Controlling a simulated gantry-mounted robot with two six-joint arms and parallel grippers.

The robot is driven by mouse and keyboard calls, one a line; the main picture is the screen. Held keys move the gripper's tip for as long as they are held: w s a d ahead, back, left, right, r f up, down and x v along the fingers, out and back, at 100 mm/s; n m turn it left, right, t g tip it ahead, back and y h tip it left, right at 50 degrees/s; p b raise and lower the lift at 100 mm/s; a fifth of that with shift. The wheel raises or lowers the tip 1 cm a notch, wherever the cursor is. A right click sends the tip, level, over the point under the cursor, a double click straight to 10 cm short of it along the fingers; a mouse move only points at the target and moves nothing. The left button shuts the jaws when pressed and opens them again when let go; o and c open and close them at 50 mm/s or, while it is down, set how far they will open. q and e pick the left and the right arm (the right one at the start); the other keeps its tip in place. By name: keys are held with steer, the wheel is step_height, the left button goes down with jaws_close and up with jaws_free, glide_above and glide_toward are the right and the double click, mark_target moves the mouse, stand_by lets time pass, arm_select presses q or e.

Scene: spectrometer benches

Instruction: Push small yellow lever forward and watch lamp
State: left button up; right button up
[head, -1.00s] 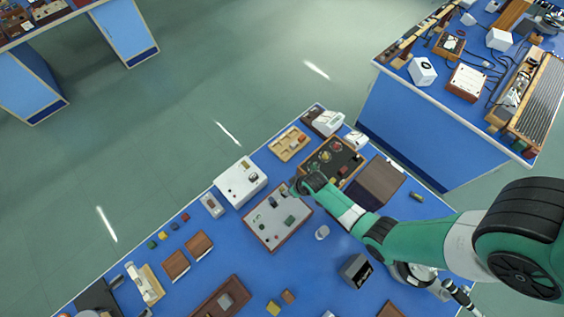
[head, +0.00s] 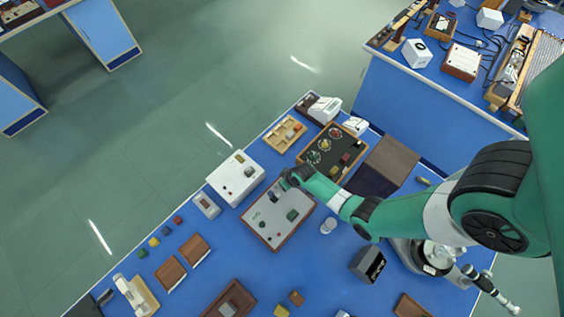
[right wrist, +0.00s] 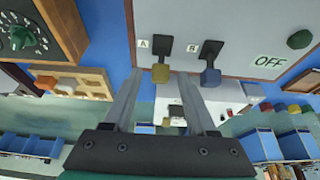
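The small yellow lever (right wrist: 160,73) hangs from a dark slotted plate marked A on the pale panel in the right wrist view. A blue lever (right wrist: 210,76) sits beside it on a second plate. My right gripper (right wrist: 160,76) is open, its two grey fingers on either side of the yellow lever; I cannot tell if they touch it. In the head view, my right gripper (head: 285,184) is over the upper edge of the wood-framed panel (head: 268,229), and the yellow lever cannot be made out. I cannot identify the lamp. My left gripper is not in view.
A green knob (right wrist: 300,39) and an OFF label are on the panel. A white box (head: 228,187) stands to its left, a dark component tray (head: 345,180) to its right. A small clear cup (head: 328,226) stands close by.

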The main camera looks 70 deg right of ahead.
mark_target(292, 194)
jaws_close()
steer(key=shift+s, duration=0.15)
steer(key=shift+s+a+f+t+h+b, duration=0.1)
steer(key=shift+s+a+t+h+b, duration=0.1)
steer(key=shift+s+t+h+b, duration=0.25)
steer(key=shift+s+a+f+t+h+b, duration=0.15)
steer(key=shift+t+b, duration=0.2)
steer(key=shift+t, duration=0.3)
steer(key=t+b, duration=0.1)
steer(key=b, duration=0.1)
steer(key=s+t+b, duration=0.1)
steer(key=b, duration=0.1)
steer(key=f+t+h+b, duration=0.1)
steer(key=b, duration=0.2)
steer(key=shift+s+a, duration=0.25)
steer(key=shift+a, duration=0.05)
steer(key=t+b, duration=0.1)
steer(key=b, duration=0.3)
steer(key=s+t+h+b, duration=0.1)
steer(key=b, duration=0.4)
steer(key=t+b, duration=0.1)
steer(key=b, duration=0.3)
steer(key=shift+s+a+f+h, duration=0.25)
steer(key=shift+s+a+h, duration=0.05)
steer(key=shift+a, duration=0.1)
steer(key=shift+r+t+b, duration=0.25)
steer(key=shift+t+b, duration=0.05)
steer(key=shift+b, duration=0.6)
steer(key=shift+r, duration=0.1)
